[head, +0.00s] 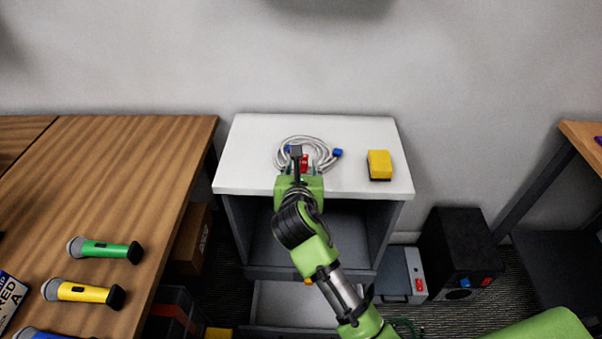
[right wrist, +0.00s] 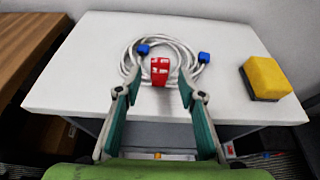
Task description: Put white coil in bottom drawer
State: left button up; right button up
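The white coil (head: 324,146) lies on the white top of a cabinet (head: 245,165), with blue plugs and a red piece at its near side. It also shows in the right wrist view (right wrist: 180,48). My right gripper (right wrist: 159,80) is open at the near edge of the coil, its fingers on either side of the red piece (right wrist: 160,70). I cannot tell whether they touch the coil. In the head view the right gripper (head: 300,168) partly covers the coil. The bottom drawer (head: 280,304) is pulled out, pale inside, and partly hidden by my arm. My left gripper is not in view.
A yellow and black block (head: 379,164) sits right of the coil. A wooden table (head: 130,180) with green (head: 104,249) and yellow (head: 82,292) microphones stands at left. A black box (head: 456,250) and a grey case (head: 396,276) stand right of the cabinet.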

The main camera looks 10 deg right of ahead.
jog(key=v, duration=0.5)
jog(key=shift+s+a+r, duration=0.1)
jog(key=shift+s, duration=0.25)
